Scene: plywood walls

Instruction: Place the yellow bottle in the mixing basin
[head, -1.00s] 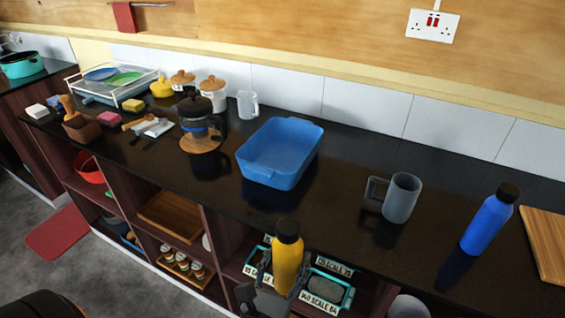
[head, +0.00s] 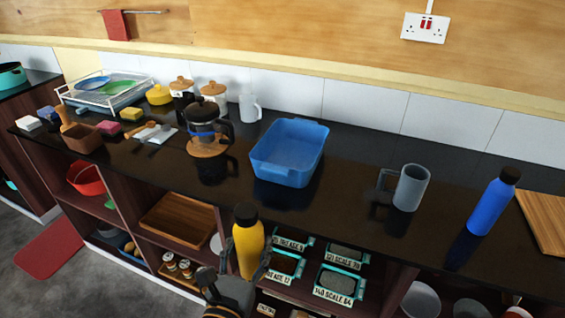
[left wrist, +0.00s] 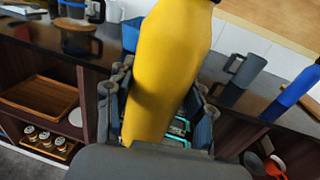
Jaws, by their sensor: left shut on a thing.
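The yellow bottle (head: 249,250) with a black cap is upright in my left gripper (head: 247,262), which is shut on it. The bottle is in front of the counter's front edge, below the level of the countertop. It fills the middle of the left wrist view (left wrist: 168,70), between the fingers. The mixing basin, a blue rectangular tub (head: 288,152), stands on the black counter behind and to the right of the bottle; its visible inside looks empty. A blue edge shows behind the bottle in the left wrist view. My right gripper is not in view.
A grey mug (head: 411,188) and a blue bottle (head: 493,202) stand on the counter right of the basin. A French press (head: 206,130) stands to its left. Shelves below hold a wooden tray (head: 176,220) and several labelled boxes (head: 338,284). Counter between basin and mug is clear.

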